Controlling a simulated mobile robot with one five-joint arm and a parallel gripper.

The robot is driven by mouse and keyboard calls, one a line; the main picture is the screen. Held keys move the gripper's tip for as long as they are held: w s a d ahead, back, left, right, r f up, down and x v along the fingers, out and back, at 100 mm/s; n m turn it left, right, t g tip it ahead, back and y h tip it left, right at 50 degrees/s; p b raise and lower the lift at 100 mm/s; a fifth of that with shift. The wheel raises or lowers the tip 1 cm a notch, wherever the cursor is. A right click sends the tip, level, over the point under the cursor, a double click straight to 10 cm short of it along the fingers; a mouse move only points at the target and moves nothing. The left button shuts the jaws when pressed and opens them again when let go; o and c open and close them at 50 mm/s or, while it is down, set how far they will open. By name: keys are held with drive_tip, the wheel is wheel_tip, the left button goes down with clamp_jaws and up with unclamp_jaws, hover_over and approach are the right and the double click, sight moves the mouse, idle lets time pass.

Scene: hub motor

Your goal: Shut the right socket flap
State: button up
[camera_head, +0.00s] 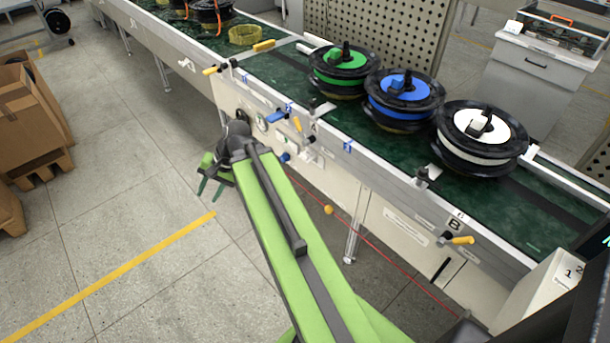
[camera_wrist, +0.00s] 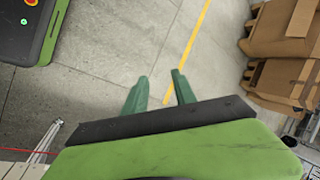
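A pale panel with sockets and controls (camera_head: 262,124) is on the side of the conveyor bench in the head view, just right of my gripper. A small blue part (camera_head: 284,157) and a whitish fitting (camera_head: 308,155) sit low on its right part. They are too small to tell which is the right socket flap, or how far it stands open. My gripper (camera_head: 209,190) is left of the panel, over the floor, with its green fingers pointing down. The wrist view shows the fingers (camera_wrist: 160,78) apart with nothing between them. No socket shows in the wrist view.
The conveyor bench (camera_head: 392,180) carries green (camera_head: 340,58), blue (camera_head: 402,84) and white (camera_head: 483,126) hub-like spools. Yellow and blue handles stick out along its edge. Cardboard boxes (camera_head: 25,120) stand on the left. A red cable (camera_head: 385,262) runs below the bench.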

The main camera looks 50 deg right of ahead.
drive_tip(key=d+f+m+t+y+b, duration=0.1)
drive_tip(key=d+f+m+t+b, duration=0.4)
drive_tip(key=d+f+m+b, duration=0.7)
drive_tip(key=m+t+h+b, duration=0.8)
drive_tip(key=m+b, duration=0.6)
drive_tip(key=b, duration=0.8)
approach(306, 157)
drive_tip(key=shift+t+y, duration=0.6)
drive_tip(key=shift+t, duration=0.1)
drive_tip(key=w, duration=0.4)
drive_tip(key=w+d, duration=0.1)
drive_tip(key=w, duration=0.2)
drive_tip(key=w+f, duration=0.1)
drive_tip(key=w, duration=0.3)
drive_tip(key=shift+w+d+f+p, duration=0.1)
drive_tip(key=shift+w+d+p, duration=0.2)
drive_tip(key=shift+d, duration=0.05)
drive_tip(key=shift+c, duration=0.2)
clamp_jaws()
